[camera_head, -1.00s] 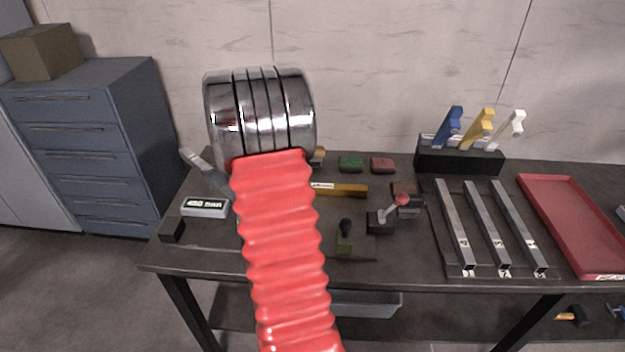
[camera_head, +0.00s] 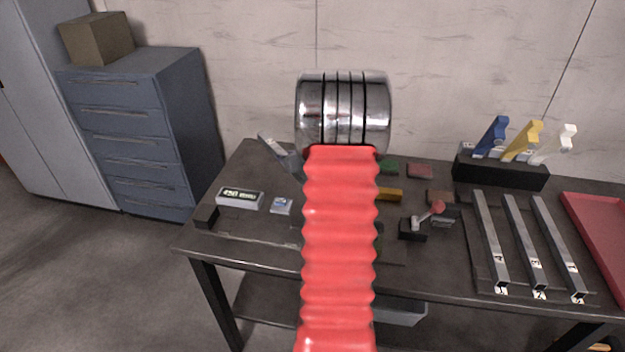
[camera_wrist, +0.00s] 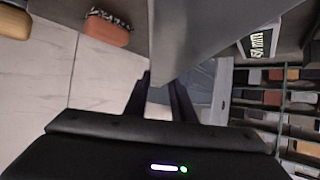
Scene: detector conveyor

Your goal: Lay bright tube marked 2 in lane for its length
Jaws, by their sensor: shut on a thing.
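My gripper (camera_wrist: 164,98) is shut on a smooth grey tube (camera_wrist: 195,35), which fills the upper middle of the wrist view. I cannot read a number on the tube. In the head view a grey piece (camera_head: 271,145) sticks out left of my red sleeved arm; I cannot tell whether it is tube or gripper. The arm hides the gripper there. A length display (camera_head: 240,197) reading about 450 mm lies at the table's left; it also shows in the wrist view (camera_wrist: 257,43). Three long grey lanes or bars (camera_head: 524,240) with number tags lie side by side at the right.
A black holder (camera_head: 500,170) with blue, yellow and white handled pieces stands behind the bars. A red tray (camera_head: 597,225) is at the far right. A small lever box (camera_head: 413,230) and several small blocks lie mid-table. A blue drawer cabinet (camera_head: 140,130) stands left.

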